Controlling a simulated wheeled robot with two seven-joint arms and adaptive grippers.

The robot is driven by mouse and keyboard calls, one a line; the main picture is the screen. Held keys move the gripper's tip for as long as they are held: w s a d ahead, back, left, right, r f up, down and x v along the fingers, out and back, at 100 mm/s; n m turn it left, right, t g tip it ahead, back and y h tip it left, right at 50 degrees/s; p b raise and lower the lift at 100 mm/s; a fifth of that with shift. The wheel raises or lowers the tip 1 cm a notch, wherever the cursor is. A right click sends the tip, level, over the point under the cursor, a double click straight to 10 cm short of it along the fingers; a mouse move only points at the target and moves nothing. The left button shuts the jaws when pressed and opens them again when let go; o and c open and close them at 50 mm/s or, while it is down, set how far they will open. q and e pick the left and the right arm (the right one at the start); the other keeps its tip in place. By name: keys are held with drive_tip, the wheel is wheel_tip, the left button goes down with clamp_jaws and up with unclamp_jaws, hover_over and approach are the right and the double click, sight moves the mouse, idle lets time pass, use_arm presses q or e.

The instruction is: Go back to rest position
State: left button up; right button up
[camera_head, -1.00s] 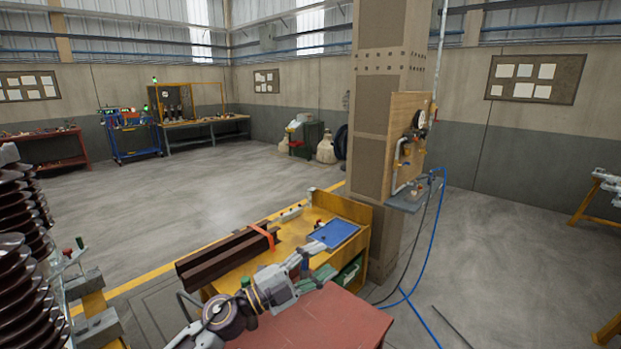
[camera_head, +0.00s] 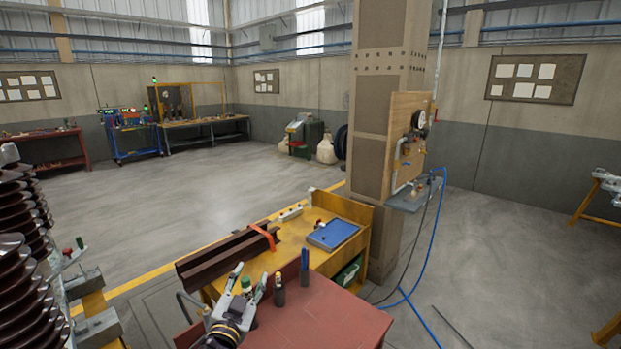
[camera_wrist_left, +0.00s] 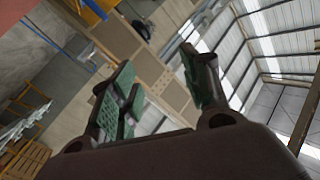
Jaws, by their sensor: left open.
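My left gripper (camera_head: 252,285) is in the lower middle of the head view, over the near left part of the red table top (camera_head: 325,318). Its fingers point up and stand apart, with nothing between them. The left wrist view shows the same open gripper (camera_wrist_left: 160,95) with green finger pads, tilted toward the pillar, wall and roof. My right gripper is in neither view.
Two small upright tools, one dark (camera_head: 279,290) and one blue (camera_head: 304,268), stand by the red table's far edge. Behind are a yellow bench (camera_head: 285,262) with brown beams (camera_head: 225,258) and a blue tray (camera_head: 332,234). A pillar (camera_head: 385,130) stands behind. Open floor lies left.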

use_arm(q)
drive_tip(key=s+a+f+n+g+y, duration=0.3)
drive_tip(key=s+a+f+g, duration=0.15)
drive_tip(key=f, duration=0.45)
drive_tip(key=s+a+f+n+g+h, duration=0.1)
drive_tip(key=s+f+g, duration=0.5)
drive_tip(key=s, duration=0.5)
drive_tip(key=s+a+f+g, duration=0.1)
drive_tip(key=s+f+g, duration=0.3)
drive_tip(key=s+f, duration=0.45)
drive_tip(key=s+f+g, duration=0.1)
drive_tip(key=s+f, duration=0.2)
drive_tip(key=f, duration=1.3)
drive_tip(key=s+f+g, duration=0.1)
drive_tip(key=s+f, duration=0.1)
drive_tip(key=f, duration=1.5)
drive_tip(key=s+a+f, duration=0.2)
drive_tip(key=s+f, duration=0.7)
drive_tip(key=s, duration=0.2)
drive_tip(key=s+a+f, duration=0.2)
drive_tip(key=s+f, duration=0.7)
drive_tip(key=s, duration=0.2)
drive_tip(key=shift+a+f+g, duration=0.2)
drive_tip(key=shift+f+g, duration=0.15)
